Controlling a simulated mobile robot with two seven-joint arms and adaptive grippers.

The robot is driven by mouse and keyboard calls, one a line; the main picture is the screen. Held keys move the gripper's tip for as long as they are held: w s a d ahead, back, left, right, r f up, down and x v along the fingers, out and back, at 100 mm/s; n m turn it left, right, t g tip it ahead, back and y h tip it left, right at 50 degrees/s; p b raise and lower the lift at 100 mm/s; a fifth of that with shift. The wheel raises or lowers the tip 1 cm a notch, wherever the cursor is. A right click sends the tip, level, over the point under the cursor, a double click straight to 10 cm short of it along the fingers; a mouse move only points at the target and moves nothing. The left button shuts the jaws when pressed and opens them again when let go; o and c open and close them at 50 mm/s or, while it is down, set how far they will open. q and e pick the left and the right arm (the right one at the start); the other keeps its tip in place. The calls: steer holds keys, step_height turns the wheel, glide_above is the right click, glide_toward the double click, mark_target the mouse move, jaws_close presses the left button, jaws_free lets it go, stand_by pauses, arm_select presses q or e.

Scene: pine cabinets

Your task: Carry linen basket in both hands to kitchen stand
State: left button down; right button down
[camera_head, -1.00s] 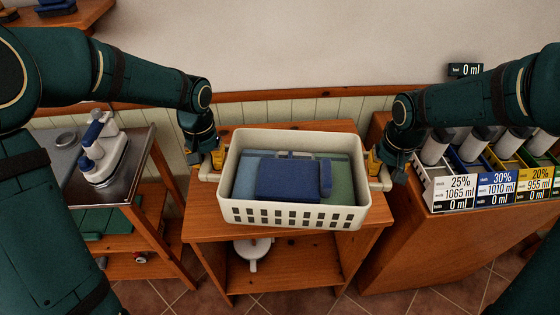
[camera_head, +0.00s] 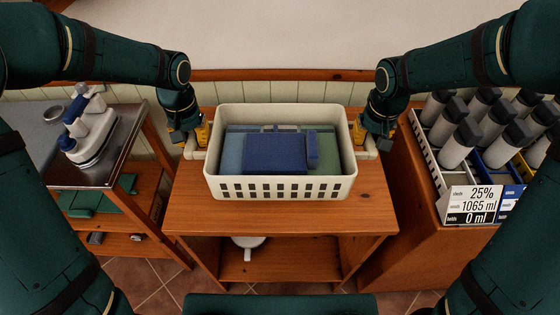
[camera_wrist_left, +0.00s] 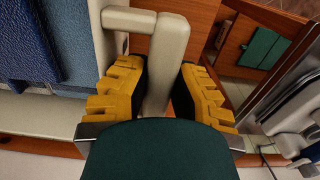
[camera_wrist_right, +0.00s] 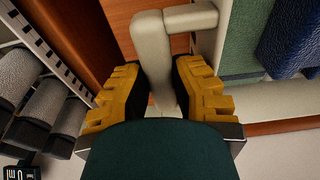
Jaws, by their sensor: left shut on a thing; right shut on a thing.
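The linen basket (camera_head: 280,187) is cream, with slotted walls, and holds folded blue and green linen (camera_head: 275,152). It sits level over the top of a wooden stand (camera_head: 280,218); I cannot tell whether its base touches the wood. My left gripper (camera_head: 203,135) is shut on the basket's left handle, a cream bar (camera_wrist_left: 165,62) between its yellow fingers in the left wrist view. My right gripper (camera_head: 358,134) is shut on the right handle, which shows between the fingers in the right wrist view (camera_wrist_right: 155,60). The basket's underside is hidden.
A metal-topped cart (camera_head: 100,170) with a white and blue device (camera_head: 88,135) stands at left. A wooden cabinet (camera_head: 400,240) at right carries bottles in labelled crates (camera_head: 440,195). A white pan-like item (camera_head: 248,242) lies on the stand's lower shelf. The wall (camera_head: 270,40) is close behind.

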arm_select(q)
steer(key=shift+f, duration=0.5)
arm_select(e)
steer(key=shift+f, duration=0.55)
arm_select(q)
steer(key=shift+f+b, duration=0.1)
steer(key=shift+b, duration=0.25)
arm_select(e)
steer(key=shift+f, duration=0.1)
